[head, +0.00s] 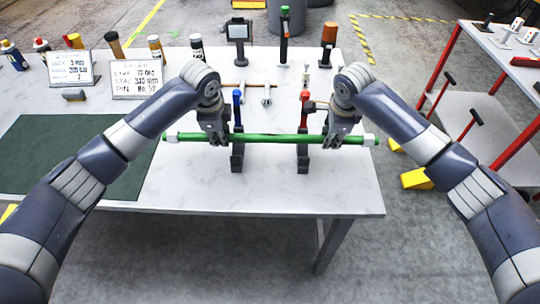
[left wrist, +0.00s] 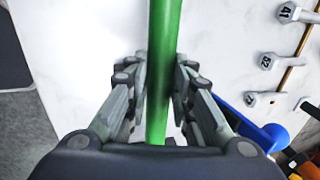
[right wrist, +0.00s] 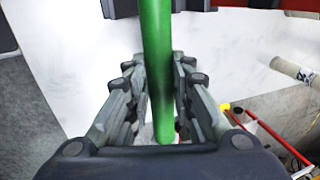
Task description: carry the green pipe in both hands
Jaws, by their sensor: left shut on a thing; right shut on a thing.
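The green pipe (head: 270,138) lies level from left to right near the front of the white table, with a pale collar near each end. My left gripper (head: 217,140) is shut on the pipe left of the blue-topped stand (head: 237,158). My right gripper (head: 333,141) is shut on it right of the red-topped stand (head: 303,160). The pipe runs between the fingers in the left wrist view (left wrist: 163,60) and the right wrist view (right wrist: 156,60). It crosses both dark stands; I cannot tell whether it touches them.
A dark green mat (head: 70,150) covers the table's left part. The table's front strip (head: 270,195) is bare. A red-framed cart (head: 480,110) stands at the right, with yellow blocks (head: 416,179) on the floor.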

